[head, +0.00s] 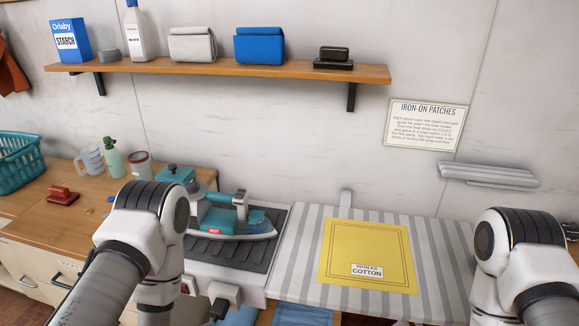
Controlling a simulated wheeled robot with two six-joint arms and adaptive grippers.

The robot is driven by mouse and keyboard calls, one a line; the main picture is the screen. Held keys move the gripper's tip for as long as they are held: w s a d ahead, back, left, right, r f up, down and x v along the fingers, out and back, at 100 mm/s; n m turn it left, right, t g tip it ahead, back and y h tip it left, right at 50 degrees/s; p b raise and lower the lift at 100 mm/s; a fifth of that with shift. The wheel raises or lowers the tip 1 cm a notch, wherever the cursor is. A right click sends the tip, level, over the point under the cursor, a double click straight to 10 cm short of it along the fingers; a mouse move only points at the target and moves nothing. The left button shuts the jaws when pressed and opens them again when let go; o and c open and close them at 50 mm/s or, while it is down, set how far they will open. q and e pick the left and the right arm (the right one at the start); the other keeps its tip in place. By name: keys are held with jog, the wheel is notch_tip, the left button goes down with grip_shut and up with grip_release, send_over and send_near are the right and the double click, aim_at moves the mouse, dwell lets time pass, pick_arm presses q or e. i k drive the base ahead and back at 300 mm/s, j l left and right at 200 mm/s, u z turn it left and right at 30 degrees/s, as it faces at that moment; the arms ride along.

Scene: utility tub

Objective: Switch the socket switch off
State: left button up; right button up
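A white socket block (226,291) shows low in the head view, on the front side of the white stand under the iron. A black plug (218,309) with a cord sits at it. A small pale part with a reddish spot (186,288) is left of it, close to my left arm; I cannot tell if this is the switch, or its position. A teal iron (232,220) with a red tag rests on a dark ribbed pad above the socket. My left arm partly covers the area to the left. Both of my arms show, but neither gripper is in view.
A striped ironing board (300,262) with a yellow cloth (372,258) lies right of the iron. A wooden counter (32,212) at left holds a teal basket (18,162), bottles and a mug. A shelf (220,70) runs along the wall above.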

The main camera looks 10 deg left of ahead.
aim_at(185, 290)
jog(key=u, duration=1.1)
jog(key=j+z, duration=0.15)
jog(key=j, duration=0.45)
jog(key=j+z, duration=0.15)
jog(key=j, duration=0.5)
jog(key=j+z, duration=0.15)
jog(key=j, duration=0.45)
jog(key=j+z, duration=0.15)
jog(key=j, duration=0.5)
jog(key=k+j+z, duration=0.15)
jog(key=j, duration=0.45)
jog(key=k+j+z, duration=0.1)
jog(key=j, duration=0.5)
